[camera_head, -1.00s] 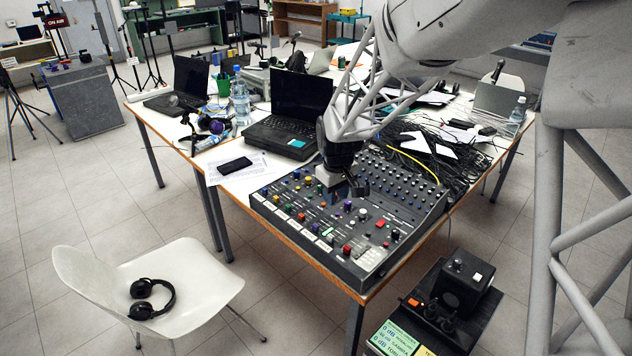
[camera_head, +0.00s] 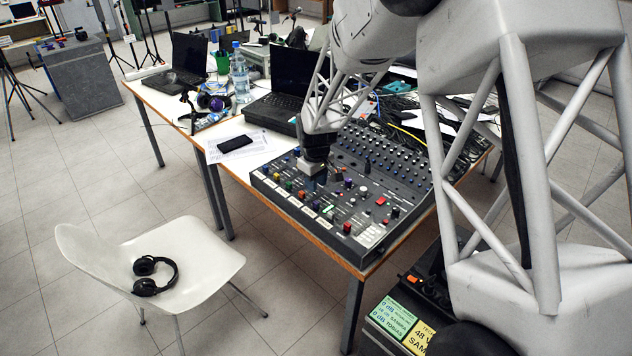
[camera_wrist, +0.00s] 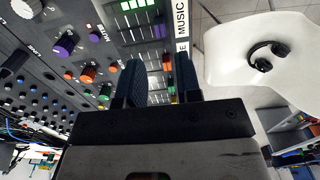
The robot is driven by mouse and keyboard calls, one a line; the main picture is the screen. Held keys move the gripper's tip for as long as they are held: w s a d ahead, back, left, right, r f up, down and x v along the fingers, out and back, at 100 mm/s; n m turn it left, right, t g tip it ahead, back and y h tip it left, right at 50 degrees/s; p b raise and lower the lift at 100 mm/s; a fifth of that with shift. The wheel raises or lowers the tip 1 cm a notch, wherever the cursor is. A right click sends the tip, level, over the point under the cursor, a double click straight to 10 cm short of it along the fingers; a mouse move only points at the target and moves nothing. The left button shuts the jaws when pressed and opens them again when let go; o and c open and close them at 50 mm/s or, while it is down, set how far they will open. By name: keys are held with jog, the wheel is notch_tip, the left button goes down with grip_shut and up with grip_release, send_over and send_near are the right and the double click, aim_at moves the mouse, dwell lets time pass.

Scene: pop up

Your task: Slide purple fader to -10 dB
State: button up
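The mixing console (camera_head: 408,192) lies on the table, covered in coloured knobs and caps. My gripper (camera_head: 318,178) is low over its left part in the head view; the fingertips are hard to make out there. In the wrist view my gripper (camera_wrist: 161,68) has its two dark fingers apart, with console surface showing between them. A small purple cap (camera_wrist: 160,31) shows just beyond the fingertips; I cannot tell for sure that it is the purple fader. A larger purple knob (camera_wrist: 65,43) sits to the left. No contact can be made out.
Orange knobs (camera_wrist: 88,74) stand left of the fingers. A white label strip reading MUSIC (camera_wrist: 181,18) runs along the console edge. A laptop (camera_head: 275,112) and phone (camera_head: 235,144) are behind and left. A white chair (camera_head: 195,250) with headphones (camera_head: 152,276) stands in front.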

aim_at(316, 202)
jog(key=shift+f, duration=0.2)
jog(key=shift+f, duration=3.8)
grip_shut()
